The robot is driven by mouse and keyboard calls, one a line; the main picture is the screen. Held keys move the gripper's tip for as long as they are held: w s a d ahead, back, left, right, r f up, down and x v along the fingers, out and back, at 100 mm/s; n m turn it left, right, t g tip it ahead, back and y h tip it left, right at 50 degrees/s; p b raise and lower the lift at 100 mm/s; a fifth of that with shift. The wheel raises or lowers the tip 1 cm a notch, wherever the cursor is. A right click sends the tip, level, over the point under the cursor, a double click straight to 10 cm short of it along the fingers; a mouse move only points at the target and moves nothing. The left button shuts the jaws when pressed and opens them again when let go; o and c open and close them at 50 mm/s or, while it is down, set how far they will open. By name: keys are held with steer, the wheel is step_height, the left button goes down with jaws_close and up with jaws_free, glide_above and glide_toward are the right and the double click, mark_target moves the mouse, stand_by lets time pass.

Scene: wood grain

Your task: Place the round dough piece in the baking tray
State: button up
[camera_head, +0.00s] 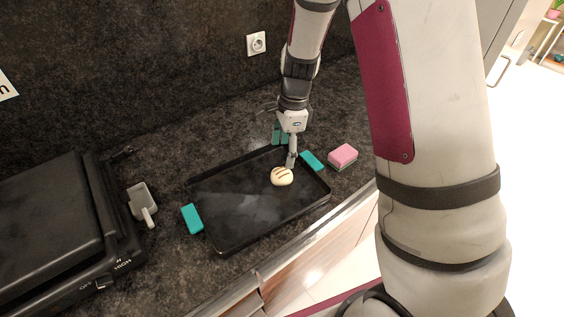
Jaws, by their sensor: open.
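The round dough piece (281,176) is pale with dark stripes on top. It lies in the far right part of the black baking tray (232,241), which has teal handles at its left and right ends. My gripper (291,163) points down just above and behind the dough. It is open, and its fingers are small and partly merged in this view. I cannot tell whether a finger touches the dough.
A pink sponge (342,156) lies right of the tray. A grey scoop-like item (142,204) lies left of it, beside a black grill (55,225). A dark wall with a socket (256,43) stands behind. The counter's front edge runs close to the tray.

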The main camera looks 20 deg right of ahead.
steer(key=s+r+n+t, duration=0.1)
steer(key=s+r+n, duration=0.2)
steer(key=r, duration=0.3)
steer(key=s+a+r+n+t, duration=0.1)
steer(key=s+r+n, duration=0.25)
steer(key=r, duration=0.25)
steer(key=s+r+n+t, duration=0.1)
steer(key=s+r+n, duration=0.2)
steer(key=r, duration=0.4)
steer(key=s+r+n+t, duration=0.1)
steer(key=s+r+n, duration=0.1)
steer(key=s+n, duration=0.2)
steer(key=s+r+n+t+h, duration=0.1)
steer(key=s+r+n, duration=0.2)
steer(key=s, duration=0.7)
steer(key=shift+r+n, duration=0.3)
steer(key=shift+n, duration=0.95)
